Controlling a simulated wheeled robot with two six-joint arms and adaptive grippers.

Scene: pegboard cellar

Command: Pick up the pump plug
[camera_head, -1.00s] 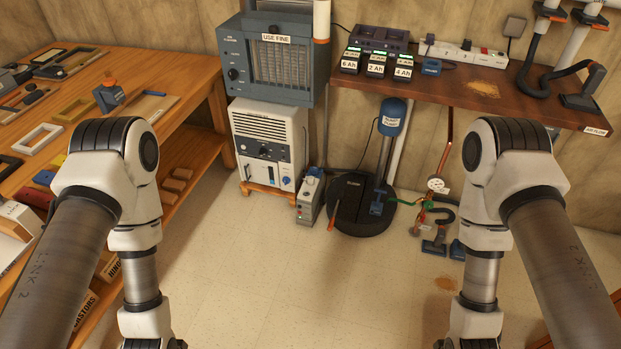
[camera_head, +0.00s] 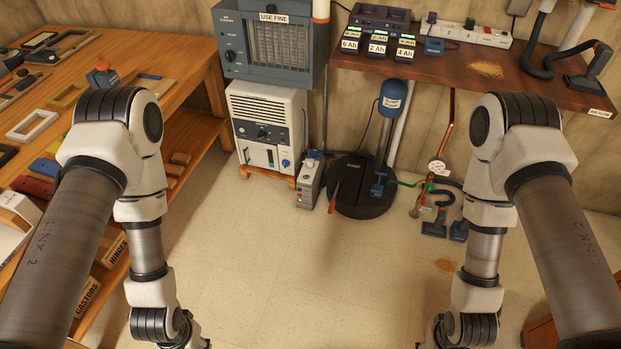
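I cannot make out for certain which thing is the pump plug. A blue cylinder with a white label (camera_head: 392,97), possibly the pump, stands on a post above a round black base (camera_head: 350,200) on the floor. A thin dark cord runs near the cylinder. Both my arms reach down past the bottom edge, and both grippers are out of view.
A wooden workbench (camera_head: 190,65) with frames and tools fills the left. The brown shelf (camera_head: 455,80) holds battery chargers. Hoses and a gauge (camera_head: 437,167) are below it. The middle floor is clear.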

